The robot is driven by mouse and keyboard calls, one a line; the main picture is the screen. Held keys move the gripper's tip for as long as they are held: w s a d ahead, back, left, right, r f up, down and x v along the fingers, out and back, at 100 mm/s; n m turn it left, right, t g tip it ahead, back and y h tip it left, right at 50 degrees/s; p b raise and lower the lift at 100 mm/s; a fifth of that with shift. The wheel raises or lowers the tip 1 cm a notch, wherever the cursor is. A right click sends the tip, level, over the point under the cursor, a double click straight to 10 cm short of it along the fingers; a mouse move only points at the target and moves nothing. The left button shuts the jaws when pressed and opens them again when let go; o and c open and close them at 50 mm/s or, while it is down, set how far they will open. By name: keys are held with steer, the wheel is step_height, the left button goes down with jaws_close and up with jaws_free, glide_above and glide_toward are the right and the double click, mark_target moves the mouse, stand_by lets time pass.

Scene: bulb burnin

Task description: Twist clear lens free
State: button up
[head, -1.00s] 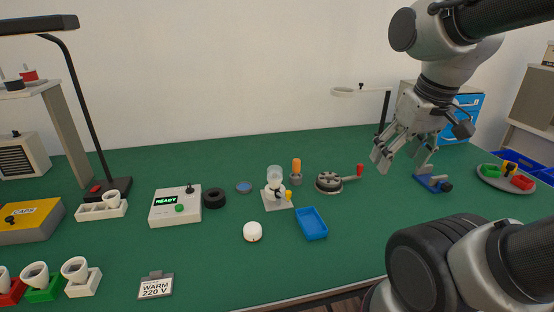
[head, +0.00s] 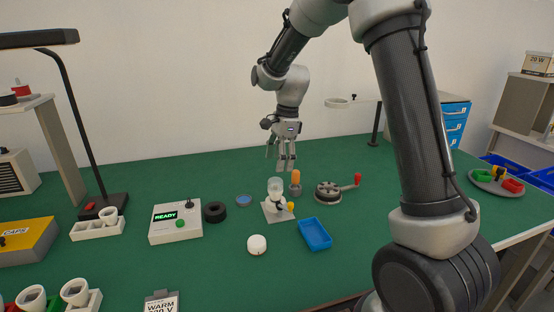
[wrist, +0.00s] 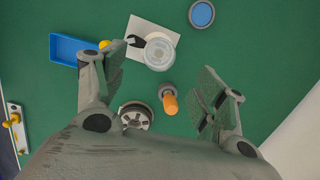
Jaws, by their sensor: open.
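The clear lens (head: 275,184) is a translucent cup-shaped cap on top of a small white fixture with a square base plate (head: 268,212) and a yellow knob. It stands upright on the green table, left of the orange-handled tool. In the wrist view the clear lens (wrist: 158,55) shows from above as a pale round disc, ahead of the fingers. My gripper (head: 281,167) is open and empty, pointing down above and slightly behind the lens. In the wrist view its two fingers (wrist: 160,90) are spread wide, with the lens beyond their tips.
An orange-handled tool (head: 296,178) stands close by the fixture, between my fingers in the wrist view. A round grey clamp with a red-knobbed handle (head: 328,191) is to the right. A blue tray (head: 315,235), a white round cap (head: 257,244) and a black ring (head: 215,211) lie around.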

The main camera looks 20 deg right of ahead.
mark_target(276, 180)
steer(key=shift+f+m, duration=0.2)
steer(key=shift+m, duration=0.6)
steer(key=f, duration=0.5)
steer(key=a+f, duration=0.1)
steer(key=f, duration=0.1)
steer(key=shift+f, duration=0.2)
steer(key=c, duration=1.1)
steer(key=shift+n, duration=1.5)
